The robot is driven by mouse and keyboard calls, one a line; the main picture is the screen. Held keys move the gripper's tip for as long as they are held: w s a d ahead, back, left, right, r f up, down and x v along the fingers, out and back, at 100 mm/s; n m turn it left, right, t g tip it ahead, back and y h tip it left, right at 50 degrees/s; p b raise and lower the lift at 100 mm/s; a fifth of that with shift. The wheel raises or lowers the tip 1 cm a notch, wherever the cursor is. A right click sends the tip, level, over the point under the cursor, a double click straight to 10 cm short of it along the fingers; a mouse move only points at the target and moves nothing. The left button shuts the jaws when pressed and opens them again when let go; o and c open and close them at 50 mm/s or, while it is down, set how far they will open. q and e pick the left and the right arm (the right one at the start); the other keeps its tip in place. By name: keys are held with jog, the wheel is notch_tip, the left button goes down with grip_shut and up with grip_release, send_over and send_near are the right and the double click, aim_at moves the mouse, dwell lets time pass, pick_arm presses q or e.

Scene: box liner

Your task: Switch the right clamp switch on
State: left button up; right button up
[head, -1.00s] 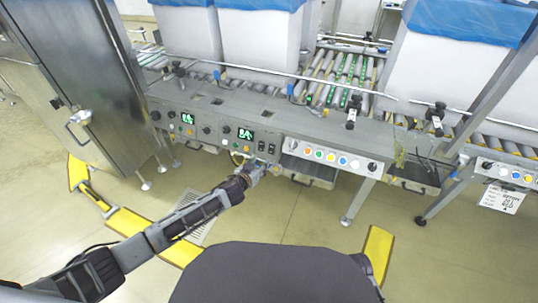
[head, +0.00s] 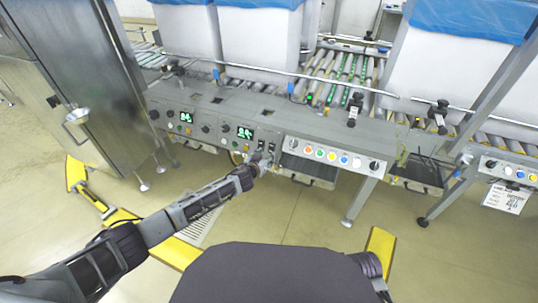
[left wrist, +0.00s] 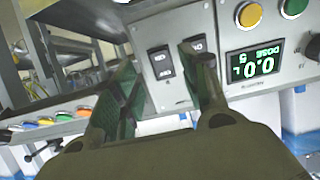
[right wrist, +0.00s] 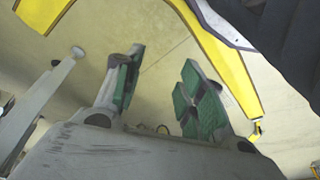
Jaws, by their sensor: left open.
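Two black rocker switches sit side by side on the grey control panel (head: 215,128), right of a green display, in the head view. The right rocker (head: 271,147) is the left one (left wrist: 161,62) in the left wrist view, which looks turned upside down. The left rocker (left wrist: 195,45) is partly covered by a finger. Their labels and on/off positions are unclear. My left gripper (head: 262,161) is open and empty, just in front of and below the switches. Its fingers (left wrist: 160,90) spread around the right rocker's area; contact cannot be told. My right gripper (right wrist: 160,90) is open and empty above the floor.
A row of coloured buttons (head: 332,155) lies right of the switches, with a dark knob at its end. The dose display (left wrist: 253,63) and lit buttons are on the other side. Rollers and blue-lined white boxes (head: 262,40) stand behind. Yellow floor guards (head: 380,248) are below.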

aim_at(271, 151)
pick_arm(q)
jog(key=shift+x, duration=0.75)
jog(key=shift+b+x, duration=0.65)
jog(key=shift+x, duration=0.25)
jog(key=shift+w+d+f, duration=0.2)
jog(key=shift+w, duration=0.35)
jog(key=shift+w+b, duration=0.1)
jog(key=shift+b, duration=0.2)
pick_arm(e)
jog(key=r, duration=0.3)
jog(key=shift+a+t, duration=0.25)
jog(key=shift+t, duration=0.05)
jog(key=shift+w, duration=0.1)
pick_arm(q)
grip_shut()
pick_arm(e)
jog(key=shift+w, duration=0.1)
